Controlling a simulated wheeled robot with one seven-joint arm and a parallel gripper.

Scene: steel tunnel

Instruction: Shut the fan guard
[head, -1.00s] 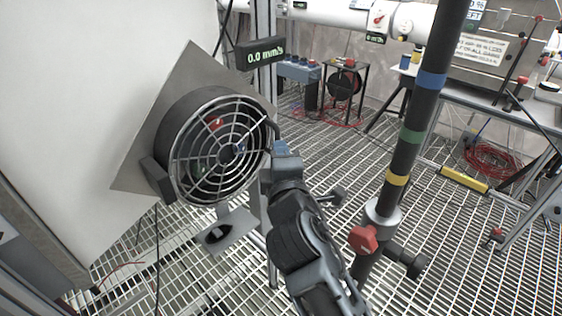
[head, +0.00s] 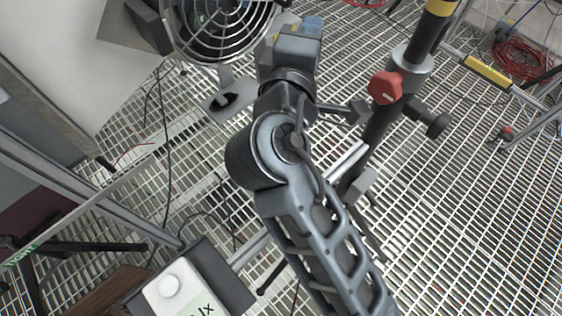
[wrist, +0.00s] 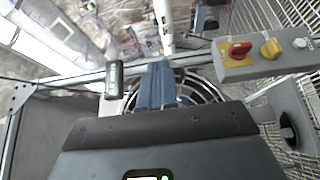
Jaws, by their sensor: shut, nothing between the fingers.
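The fan guard (head: 222,28) is a round wire grille at the front of a dark fan housing (head: 178,12) near the top of the head view, which cuts off its upper part. I cannot tell whether the guard lies flush with the housing or stands slightly ajar. My gripper (head: 313,24) is just right of the guard's right rim, with blue fingers. In the wrist view its fingers (wrist: 155,85) are shut together and empty, in front of the guard's curved wires (wrist: 203,88), partly hiding them. I cannot tell whether they touch it.
A dark post with a red knob (head: 385,87) stands close to the right of my arm. A box with red and yellow knobs (wrist: 262,62) shows in the wrist view. A white-topped box (head: 185,292) is at the lower left.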

